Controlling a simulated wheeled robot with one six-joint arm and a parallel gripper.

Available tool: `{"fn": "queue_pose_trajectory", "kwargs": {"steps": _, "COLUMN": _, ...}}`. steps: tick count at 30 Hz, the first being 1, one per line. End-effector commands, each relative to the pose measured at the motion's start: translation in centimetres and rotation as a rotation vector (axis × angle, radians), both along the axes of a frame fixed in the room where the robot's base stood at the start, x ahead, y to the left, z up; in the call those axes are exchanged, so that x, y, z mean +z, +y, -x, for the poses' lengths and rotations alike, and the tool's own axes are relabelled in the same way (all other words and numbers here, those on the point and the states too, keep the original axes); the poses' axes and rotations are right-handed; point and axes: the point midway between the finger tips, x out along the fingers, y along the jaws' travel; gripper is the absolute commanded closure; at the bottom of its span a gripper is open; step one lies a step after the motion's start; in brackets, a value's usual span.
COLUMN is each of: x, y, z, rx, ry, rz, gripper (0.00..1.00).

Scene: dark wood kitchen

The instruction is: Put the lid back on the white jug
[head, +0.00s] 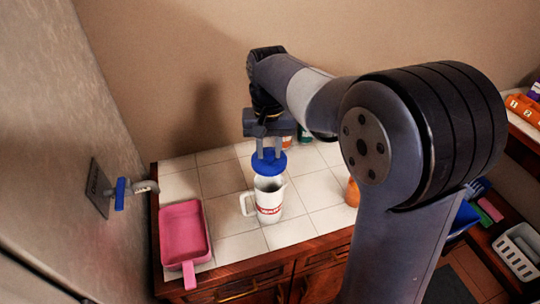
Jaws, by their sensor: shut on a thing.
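The white jug (269,206) stands upright on the tiled counter, with a red band of print on its side and its handle to the left. Its top is open and its dark inside shows. The blue lid (269,162) is held above the jug, just behind its rim in the picture. My gripper (268,149) is shut on the lid from above. A small gap seems to show between lid and rim, but I cannot tell the exact distance.
A pink dustpan-like tray (184,232) lies left of the jug. An orange item (352,193) stands to the right, partly behind my arm. Other items stand behind my gripper near the wall. A blue-handled tap (120,193) juts out at left. Tiles around the jug are clear.

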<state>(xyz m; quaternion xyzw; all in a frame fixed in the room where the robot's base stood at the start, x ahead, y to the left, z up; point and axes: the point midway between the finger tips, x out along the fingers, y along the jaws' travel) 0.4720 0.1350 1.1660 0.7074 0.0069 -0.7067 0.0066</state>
Motion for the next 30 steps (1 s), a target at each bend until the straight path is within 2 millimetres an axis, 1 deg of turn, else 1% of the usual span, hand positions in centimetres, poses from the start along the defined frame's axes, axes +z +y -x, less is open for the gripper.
{"fn": "queue_pose_trajectory", "kwargs": {"steps": 8, "x": -2.0, "y": 0.0, "z": 0.0, "rx": 0.000, "ry": 0.001, "rz": 0.000, "gripper": 0.94}}
{"fn": "queue_pose_trajectory", "kwargs": {"steps": 15, "x": -4.4, "y": 0.0, "z": 0.0, "rx": -0.001, "ry": 0.001, "rz": 0.000, "gripper": 0.94}}
{"fn": "queue_pose_trajectory", "kwargs": {"steps": 21, "x": -5.9, "y": 0.0, "z": 0.0, "rx": -0.001, "ry": 0.002, "rz": 0.001, "gripper": 0.94}}
{"fn": "queue_pose_trajectory", "kwargs": {"steps": 25, "x": -6.4, "y": 0.0, "z": 0.0, "rx": -0.001, "ry": 0.001, "rz": 0.000, "gripper": 0.94}}
{"fn": "queue_pose_trajectory", "kwargs": {"steps": 30, "x": -6.4, "y": 0.0, "z": 0.0, "rx": -0.001, "ry": 0.000, "rz": 0.000, "gripper": 0.94}}
